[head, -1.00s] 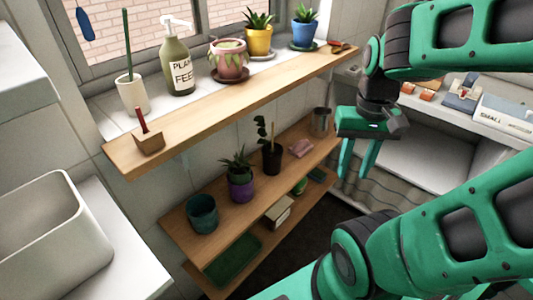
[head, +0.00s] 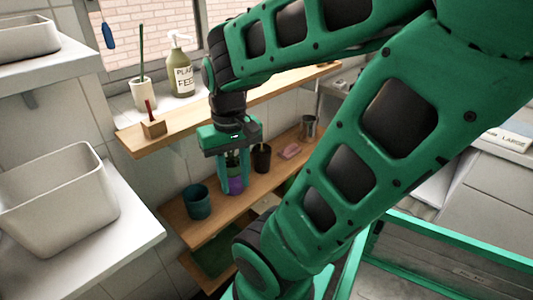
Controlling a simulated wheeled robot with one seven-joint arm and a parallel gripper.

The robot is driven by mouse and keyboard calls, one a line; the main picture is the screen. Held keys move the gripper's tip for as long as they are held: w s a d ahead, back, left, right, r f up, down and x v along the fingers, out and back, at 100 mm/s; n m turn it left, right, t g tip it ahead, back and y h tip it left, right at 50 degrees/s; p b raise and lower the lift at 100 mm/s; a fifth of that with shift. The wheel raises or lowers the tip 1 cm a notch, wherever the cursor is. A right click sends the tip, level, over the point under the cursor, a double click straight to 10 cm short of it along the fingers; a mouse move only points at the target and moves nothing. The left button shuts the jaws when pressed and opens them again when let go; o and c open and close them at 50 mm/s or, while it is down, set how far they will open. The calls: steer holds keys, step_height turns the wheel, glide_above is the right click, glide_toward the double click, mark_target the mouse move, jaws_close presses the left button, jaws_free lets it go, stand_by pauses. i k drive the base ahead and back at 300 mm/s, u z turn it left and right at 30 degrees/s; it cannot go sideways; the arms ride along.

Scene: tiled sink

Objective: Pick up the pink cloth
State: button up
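The pink cloth (head: 290,151) is a small folded or crumpled patch on the lower wooden shelf (head: 262,186), between a dark pot and a metal cup. My gripper (head: 234,184) points down to the left of the cloth, apart from it. Its two green fingers are spread with a gap between them. They overlap the purple plant pot (head: 236,186) in the picture; I cannot tell whether they touch it. The gripper hides most of that plant.
A dark pot (head: 262,158) stands between gripper and cloth, and a metal cup (head: 308,127) stands right of the cloth. A teal pot (head: 196,201) is at the left. The upper shelf (head: 270,96) overhangs behind, with a soap-like bottle (head: 181,75) on the sill.

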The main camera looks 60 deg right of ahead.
mark_target(289, 151)
steer(key=k, duration=0.95)
steer(key=z, duration=0.55)
steer(key=i, duration=1)
